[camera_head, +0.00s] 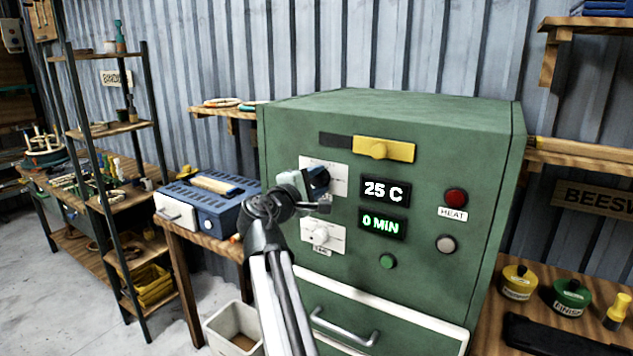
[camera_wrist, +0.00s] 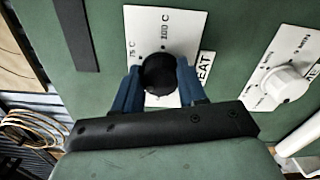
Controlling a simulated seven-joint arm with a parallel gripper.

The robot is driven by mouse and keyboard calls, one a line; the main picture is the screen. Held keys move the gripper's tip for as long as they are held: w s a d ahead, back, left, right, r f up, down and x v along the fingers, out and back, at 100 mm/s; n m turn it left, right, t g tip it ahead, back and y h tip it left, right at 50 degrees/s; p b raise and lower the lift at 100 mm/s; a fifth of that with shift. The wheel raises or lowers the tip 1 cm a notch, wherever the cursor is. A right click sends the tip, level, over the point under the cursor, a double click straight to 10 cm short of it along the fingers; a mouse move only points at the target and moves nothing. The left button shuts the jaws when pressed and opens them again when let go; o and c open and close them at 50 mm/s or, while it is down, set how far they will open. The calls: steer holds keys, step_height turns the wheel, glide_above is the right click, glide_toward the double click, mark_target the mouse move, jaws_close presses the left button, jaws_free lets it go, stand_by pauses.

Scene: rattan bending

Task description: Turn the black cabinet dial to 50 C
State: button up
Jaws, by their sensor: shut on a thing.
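The black dial (camera_wrist: 158,74) sits on a white scale plate (camera_wrist: 190,25) on the front of the green cabinet (camera_head: 450,150). In the wrist view the plate shows 75 C and 100 C marks; the gripper hides other parts of it. My gripper (camera_wrist: 158,88) has its two blue fingers on either side of the dial, shut on it. In the head view my gripper (camera_head: 318,180) covers most of the dial. The upper display (camera_head: 384,191) reads 25 C. The dial's pointer direction is too dark to read.
A white timer dial (camera_head: 320,235) is below the black dial, and the lower display (camera_head: 382,224) reads 0 MIN. A red button (camera_head: 456,197) and a yellow latch (camera_head: 385,149) are on the cabinet front. A drawer handle (camera_head: 343,329) is lower down. A blue box (camera_head: 212,205) stands to the left.

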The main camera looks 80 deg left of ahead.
steer(key=o, duration=1.1)
steer(key=shift+c, duration=0.2)
steer(key=shift+s, duration=0.1)
steer(key=v, duration=1.3)
steer(key=shift+s+d, duration=0.25)
steer(key=shift+d, duration=0.05)
